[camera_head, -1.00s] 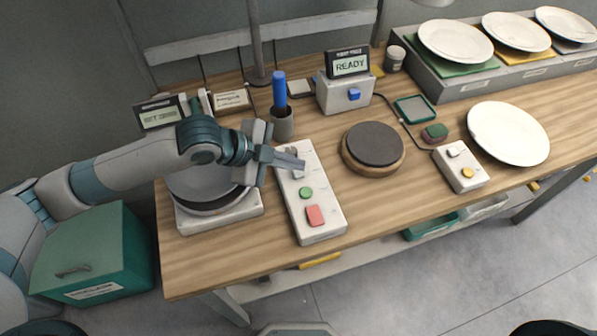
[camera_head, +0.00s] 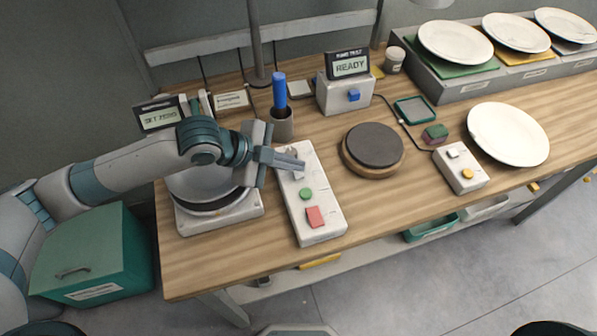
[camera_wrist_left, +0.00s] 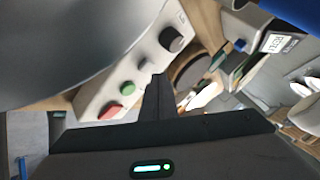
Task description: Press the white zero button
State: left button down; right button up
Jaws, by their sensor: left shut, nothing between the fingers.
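A long white button box (camera_head: 322,233) stands near the table's front edge with a red button (camera_head: 315,217), a green button (camera_head: 305,193) and a white button (camera_head: 298,175) in a row. In the left wrist view the white button (camera_wrist_left: 142,64) lies between the green button (camera_wrist_left: 127,88) and a dark knob (camera_wrist_left: 171,39). My left gripper (camera_head: 301,163) is shut and empty, its tip over the box's far end by the white button. It also shows in the left wrist view (camera_wrist_left: 158,82). I cannot tell whether the tip touches the button. My right gripper is out of view.
A pan on a white scale (camera_head: 222,221) sits left of the box, below my left arm. A pen cup (camera_head: 282,125) stands behind and a round dark pad (camera_head: 375,145) to the right. A smaller box (camera_head: 463,178) with white and yellow buttons is farther right, beside a plate (camera_head: 508,134).

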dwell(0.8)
pick_arm(q)
jog(key=shift+f, duration=0.15)
jog(key=shift+f, duration=0.2)
